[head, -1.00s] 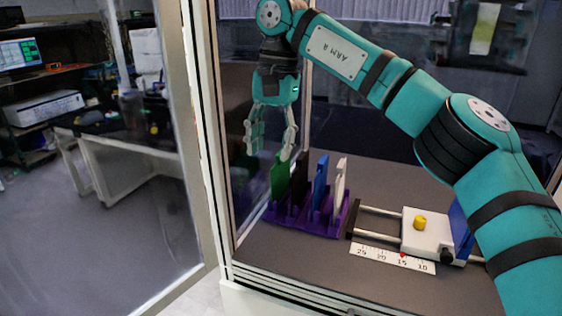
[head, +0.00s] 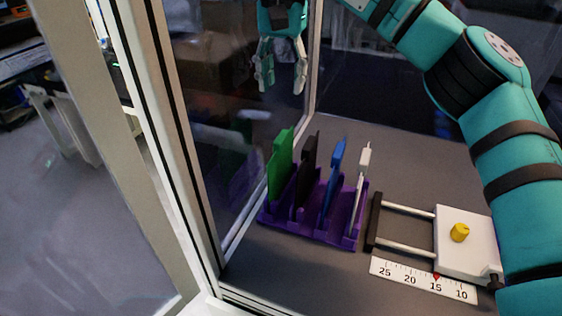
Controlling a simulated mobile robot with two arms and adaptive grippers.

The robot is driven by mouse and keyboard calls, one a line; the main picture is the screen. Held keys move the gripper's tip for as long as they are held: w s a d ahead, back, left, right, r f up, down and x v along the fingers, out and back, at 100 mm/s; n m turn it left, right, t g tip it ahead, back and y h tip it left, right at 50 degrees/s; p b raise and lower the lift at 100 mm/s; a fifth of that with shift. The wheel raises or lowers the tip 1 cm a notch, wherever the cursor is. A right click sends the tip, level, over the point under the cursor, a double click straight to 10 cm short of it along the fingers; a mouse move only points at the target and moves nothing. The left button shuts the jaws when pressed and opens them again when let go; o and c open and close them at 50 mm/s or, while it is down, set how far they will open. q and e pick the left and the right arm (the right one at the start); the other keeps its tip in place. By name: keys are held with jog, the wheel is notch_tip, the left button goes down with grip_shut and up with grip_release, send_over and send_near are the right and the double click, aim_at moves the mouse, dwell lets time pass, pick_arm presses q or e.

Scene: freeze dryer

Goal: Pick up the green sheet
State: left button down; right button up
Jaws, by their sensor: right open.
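The green sheet (head: 281,166) stands upright in the leftmost slot of the purple rack (head: 318,232). My right gripper (head: 280,88) hangs above and behind the rack, fingers pointing down. Its fingers are spread and nothing is between them. In the picture it is apart from the green sheet, with a clear gap below its fingertips. My left gripper is not in view.
Black (head: 306,170), blue (head: 334,176) and white (head: 360,185) sheets stand in the rack beside the green one. A sliding fixture with a yellow knob (head: 460,232) and a ruler (head: 424,281) lie to the right. Glass and a frame post (head: 172,140) stand close on the left.

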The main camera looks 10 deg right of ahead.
jog(key=p, duration=0.1)
send_over(281, 136)
jog(key=f, duration=0.6)
jog(key=shift+w+d, duration=0.25)
notch_tip(281, 136, down, 2)
jog(key=shift+s+f+p, duration=0.1)
jog(key=shift+p, duration=0.2)
jog(key=shift+a+f, duration=0.1)
jog(key=shift+f, duration=0.15)
notch_tip(281, 136, down, 4)
jog(key=p, duration=0.2)
jog(key=shift+s+a+r+p, duration=0.1)
jog(key=shift+s+r+p, duration=0.05)
jog(key=shift+p, duration=0.15)
jog(key=shift+f, duration=0.55)
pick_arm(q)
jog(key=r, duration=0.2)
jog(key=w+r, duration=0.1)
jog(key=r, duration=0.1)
pick_arm(e)
grip_shut()
